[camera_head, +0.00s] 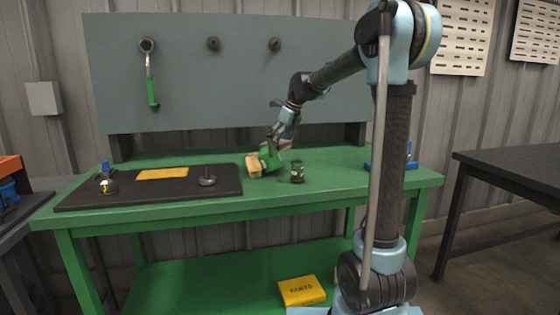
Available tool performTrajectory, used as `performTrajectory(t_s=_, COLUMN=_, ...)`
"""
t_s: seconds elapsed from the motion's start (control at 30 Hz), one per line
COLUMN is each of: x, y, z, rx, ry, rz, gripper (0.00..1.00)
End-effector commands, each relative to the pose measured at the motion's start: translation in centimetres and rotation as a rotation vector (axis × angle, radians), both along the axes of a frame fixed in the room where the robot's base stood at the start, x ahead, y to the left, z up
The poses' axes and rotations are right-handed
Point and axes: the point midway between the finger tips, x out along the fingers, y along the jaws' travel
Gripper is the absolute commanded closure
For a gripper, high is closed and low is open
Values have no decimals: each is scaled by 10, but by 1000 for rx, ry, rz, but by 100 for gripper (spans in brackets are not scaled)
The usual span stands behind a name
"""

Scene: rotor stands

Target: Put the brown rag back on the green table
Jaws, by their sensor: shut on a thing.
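The green table (330,177) stands in front of a grey back panel. My gripper (270,151) is low over the middle of its top. It is shut on a small tan-brown piece, which I take for the brown rag (254,163). The rag is at or just above the tabletop, beside the right edge of the dark mat; I cannot tell if it touches the table. A green patch lies beside it at my fingers, too small to make out. The fingertips are partly hidden.
The dark mat (140,194) holds a yellow cloth-like piece (162,173), a blue-topped bottle (106,178) and a dark round part (207,181). A dark green can (297,171) stands close right of my gripper. A yellow box (302,291) lies on the lower shelf.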

Motion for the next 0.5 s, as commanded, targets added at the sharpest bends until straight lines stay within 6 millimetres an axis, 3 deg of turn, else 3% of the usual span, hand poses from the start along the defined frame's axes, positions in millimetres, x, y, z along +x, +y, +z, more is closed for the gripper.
performTrajectory(t_s=0.07, x=-1, y=1, z=-14, rx=-1, ry=1, rz=2, gripper=45)
performTrajectory(t_s=0.33, x=-1, y=1, z=-31, rx=0, ry=0, rz=2, gripper=46)
performTrajectory(t_s=0.5, x=-1, y=1, z=-54, rx=0, ry=0, rz=2, gripper=46)
